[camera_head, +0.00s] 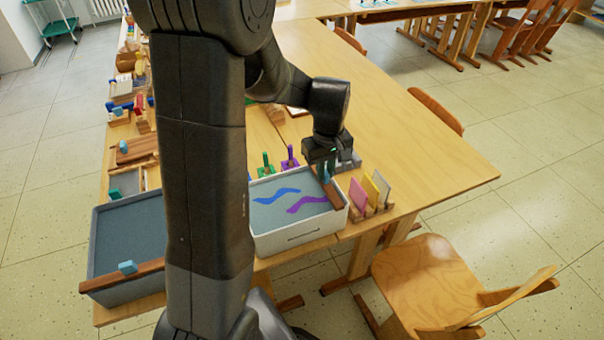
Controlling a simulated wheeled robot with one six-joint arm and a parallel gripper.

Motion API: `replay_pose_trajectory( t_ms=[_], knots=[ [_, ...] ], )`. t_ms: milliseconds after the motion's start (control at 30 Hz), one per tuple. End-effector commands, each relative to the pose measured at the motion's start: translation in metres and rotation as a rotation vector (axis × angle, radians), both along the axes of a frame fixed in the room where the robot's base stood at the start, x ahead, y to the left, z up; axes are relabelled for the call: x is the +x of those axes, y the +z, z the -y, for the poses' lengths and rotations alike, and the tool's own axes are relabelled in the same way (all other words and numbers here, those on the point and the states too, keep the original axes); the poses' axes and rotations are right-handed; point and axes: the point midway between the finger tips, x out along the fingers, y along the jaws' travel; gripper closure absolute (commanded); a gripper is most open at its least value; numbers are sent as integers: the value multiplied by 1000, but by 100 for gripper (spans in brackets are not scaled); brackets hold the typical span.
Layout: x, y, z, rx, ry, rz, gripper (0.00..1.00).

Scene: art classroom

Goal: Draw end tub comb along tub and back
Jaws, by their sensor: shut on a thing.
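A white tub (300,239) stands near the table's front edge, right of my arm. Its grey liquid surface bears a blue and a purple wavy streak. My gripper (326,168) is over this tub's right end, shut on the blue handle of a wooden comb (335,195). The comb lies across the tub close to its right wall; its teeth are hidden. A second, grey tub (95,240) stands to the left, partly behind my arm. A wooden comb with a blue handle (128,267) lies across its near end.
Pink, yellow and grey cards (371,193) stand in a wooden rack just right of the white tub. Green (266,165) and purple (290,158) tools stand behind it. The table's right part (440,150) is clear. A wooden chair (430,280) stands at the front right.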

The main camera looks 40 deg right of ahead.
Motion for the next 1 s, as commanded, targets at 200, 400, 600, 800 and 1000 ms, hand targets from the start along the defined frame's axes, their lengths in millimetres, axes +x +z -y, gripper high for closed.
replay_pose_trajectory(
  t_ms=[200,400,600,800,1000],
  knots=[
    [-4,0,18,-1,0,1,100],
    [-4,1,21,-3,2,0,100],
    [-4,1,22,-6,2,1,86],
    [-4,1,21,-4,1,1,65],
    [-4,1,20,-2,1,1,65]
  ],
)
